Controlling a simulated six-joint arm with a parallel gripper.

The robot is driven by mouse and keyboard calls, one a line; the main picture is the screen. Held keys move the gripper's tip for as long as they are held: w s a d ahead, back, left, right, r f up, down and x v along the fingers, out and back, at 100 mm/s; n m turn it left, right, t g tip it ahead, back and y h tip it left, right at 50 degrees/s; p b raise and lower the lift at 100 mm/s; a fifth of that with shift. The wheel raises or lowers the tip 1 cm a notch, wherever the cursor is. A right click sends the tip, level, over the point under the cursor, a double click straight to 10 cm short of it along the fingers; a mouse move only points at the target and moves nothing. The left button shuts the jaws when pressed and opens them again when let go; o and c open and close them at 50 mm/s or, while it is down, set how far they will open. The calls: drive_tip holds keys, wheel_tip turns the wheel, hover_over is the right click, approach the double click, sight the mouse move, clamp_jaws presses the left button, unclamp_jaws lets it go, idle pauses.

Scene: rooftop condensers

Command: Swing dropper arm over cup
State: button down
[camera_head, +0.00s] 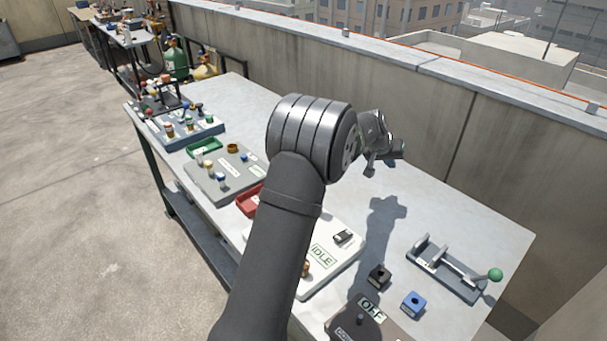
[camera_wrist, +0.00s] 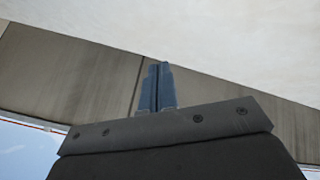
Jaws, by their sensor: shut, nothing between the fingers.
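My gripper (camera_head: 385,158) is above the far side of the bench, off to the right of my arm's wrist. In the wrist view its two fingers (camera_wrist: 158,88) lie together, with nothing between them. No dropper arm can be made out with certainty. A small brown round piece, maybe a cup (camera_head: 232,148), stands on a grey board (camera_head: 222,182) left of my arm, well apart from my gripper. A grey fixture with a bar and a green ball knob (camera_head: 495,274) is at the right end of the bench. My arm hides the middle of the bench.
A white board marked IDLE (camera_head: 322,257) and a dark plate marked OFF (camera_head: 371,309) are near the front. A black block (camera_head: 379,275) and a blue block (camera_head: 413,303) stand between plate and fixture. A concrete wall (camera_head: 420,115) runs behind the bench. Bench below my gripper is clear.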

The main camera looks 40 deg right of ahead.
drive_tip(key=w+a+r+y, duration=0.5)
drive_tip(key=w+a, duration=0.3)
drive_tip(key=a, duration=0.1)
drive_tip(key=w+a+r+y, duration=0.5)
drive_tip(key=w+a, duration=0.3)
drive_tip(key=a, duration=0.2)
drive_tip(key=s+a+f, duration=0.3)
drive_tip(key=a+f, duration=0.2)
drive_tip(key=f, duration=0.4)
drive_tip(key=shift+s+f+g, duration=0.15)
drive_tip(key=shift+f+g, duration=0.25)
